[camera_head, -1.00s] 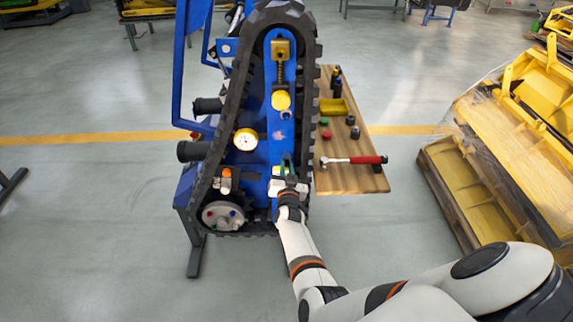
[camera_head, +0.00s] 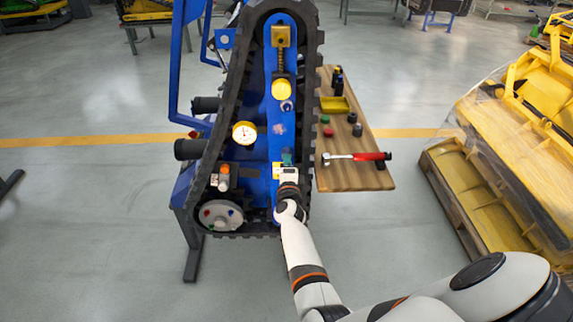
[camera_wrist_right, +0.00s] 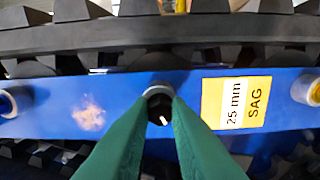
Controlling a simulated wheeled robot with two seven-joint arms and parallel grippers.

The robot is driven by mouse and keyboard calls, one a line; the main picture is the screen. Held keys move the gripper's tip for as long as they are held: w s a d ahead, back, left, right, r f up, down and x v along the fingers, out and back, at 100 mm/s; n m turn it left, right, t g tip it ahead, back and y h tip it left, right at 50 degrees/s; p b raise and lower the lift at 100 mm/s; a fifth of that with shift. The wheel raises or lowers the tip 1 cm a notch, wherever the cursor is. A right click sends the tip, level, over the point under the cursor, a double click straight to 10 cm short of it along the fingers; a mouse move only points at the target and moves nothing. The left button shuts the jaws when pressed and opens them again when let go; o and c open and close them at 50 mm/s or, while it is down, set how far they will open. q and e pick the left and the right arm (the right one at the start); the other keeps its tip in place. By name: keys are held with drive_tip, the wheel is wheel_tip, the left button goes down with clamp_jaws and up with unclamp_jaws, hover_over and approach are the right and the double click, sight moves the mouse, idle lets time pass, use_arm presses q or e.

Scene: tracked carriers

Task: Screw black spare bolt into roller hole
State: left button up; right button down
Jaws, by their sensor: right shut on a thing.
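My right gripper (camera_head: 287,158) is at the blue track frame (camera_head: 277,135), near its lower middle. In the right wrist view its green fingertips (camera_wrist_right: 159,108) are closed on the black bolt (camera_wrist_right: 158,104). The bolt's dark end carries a small white mark. The bolt is in line with a grey metal ring (camera_wrist_right: 158,88) on the blue frame, between the fingertips. The fingers and bolt cover the hole, so how deep the bolt sits cannot be told. My left gripper is not in view.
A yellow-and-white "25 mm SAG" label (camera_wrist_right: 236,103) lies right of the bolt in the wrist view. Black rubber track (camera_head: 313,60) surrounds the frame. A wooden board (camera_head: 352,178) beside it holds a red-handled tool (camera_head: 362,156), a yellow tray (camera_head: 334,105) and small caps.

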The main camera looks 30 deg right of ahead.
drive_tip(key=shift+d+m, duration=0.1)
drive_tip(key=shift+m, duration=0.4)
